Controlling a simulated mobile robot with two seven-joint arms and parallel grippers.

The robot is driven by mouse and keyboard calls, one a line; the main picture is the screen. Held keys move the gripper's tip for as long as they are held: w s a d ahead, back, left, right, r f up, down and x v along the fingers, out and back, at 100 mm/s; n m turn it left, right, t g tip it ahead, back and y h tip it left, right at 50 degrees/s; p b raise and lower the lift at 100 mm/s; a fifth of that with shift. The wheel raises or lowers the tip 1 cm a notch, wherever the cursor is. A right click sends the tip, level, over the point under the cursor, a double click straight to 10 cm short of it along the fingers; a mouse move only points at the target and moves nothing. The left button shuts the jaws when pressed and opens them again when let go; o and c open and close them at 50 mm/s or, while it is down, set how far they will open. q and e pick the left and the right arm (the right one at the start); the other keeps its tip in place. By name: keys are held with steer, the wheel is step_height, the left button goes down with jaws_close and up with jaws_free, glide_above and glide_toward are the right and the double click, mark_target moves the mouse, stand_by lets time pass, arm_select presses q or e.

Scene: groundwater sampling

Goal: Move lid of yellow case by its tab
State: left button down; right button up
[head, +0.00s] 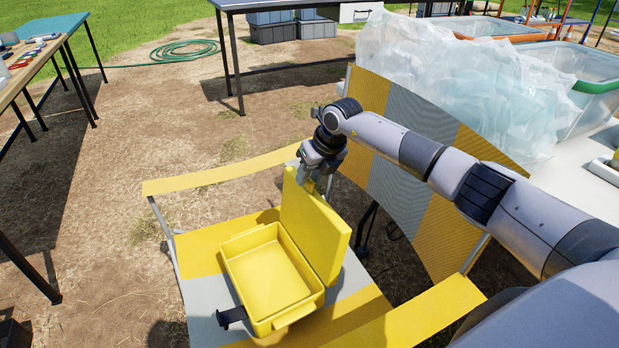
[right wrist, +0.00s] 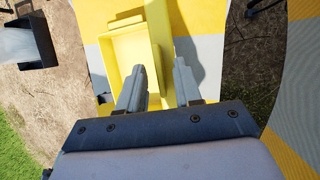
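The yellow case (head: 268,277) sits open on a yellow-and-grey striped folding chair, its shallow tray empty. Its lid (head: 316,232) stands nearly upright along the tray's right side in the head view. My right gripper (head: 309,182) is at the lid's upper far corner, pointing down. In the right wrist view, the fingers of my right gripper (right wrist: 160,72) are apart, with yellow lid (right wrist: 158,30) showing between and beyond them. I cannot tell whether they touch it. The tab cannot be made out. My left gripper is not in view.
The chair's yellow armrest (head: 225,171) runs behind the case, and its striped backrest (head: 405,150) rises at the right. A dark bracket-like part (head: 231,317) juts out at the case's near left. Tables stand left and behind. Bare ground lies left of the chair.

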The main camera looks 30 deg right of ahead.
steer(key=shift+w+f, duration=0.1)
steer(key=shift+f, duration=0.2)
jaws_close()
